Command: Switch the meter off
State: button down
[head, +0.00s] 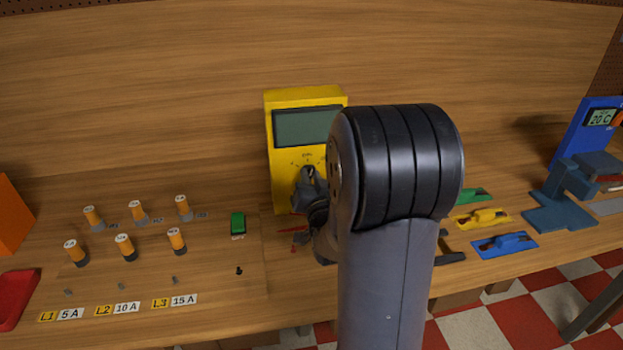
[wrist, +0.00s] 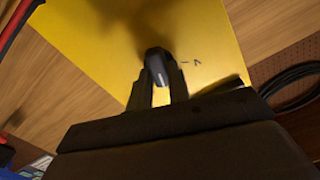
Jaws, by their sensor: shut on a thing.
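The yellow meter (head: 281,178) stands upright on the bench against the wooden back panel. Its grey screen (head: 306,126) looks blank. My gripper (head: 310,181) is at the lower front of the meter, at its dial. In the wrist view my gripper (wrist: 160,88) is shut on the dark dial knob (wrist: 157,66), with one finger on each side. The yellow face (wrist: 95,50) fills much of that view. Small marks show to the right of the knob, too blurred to read. My arm hides the meter's right side in the head view.
Several orange-topped fuses (head: 138,212) stand on a board at left, with a green switch (head: 238,224) near the meter. Coloured tools (head: 505,244) and a blue stand (head: 560,205) are at right. A black cable coil (wrist: 290,88) shows in the wrist view.

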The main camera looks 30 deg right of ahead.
jog(key=n+b, duration=0.3)
jog(key=b, duration=0.3)
jog(key=shift+n, duration=0.4)
jog(key=c, duration=1.3)
grip_release()
jog(key=b+v, duration=0.1)
jog(key=v, duration=0.9)
jog(key=shift+s+a+r, duration=0.1)
jog(key=shift+s+a, duration=0.05)
jog(key=shift+s, duration=0.2)
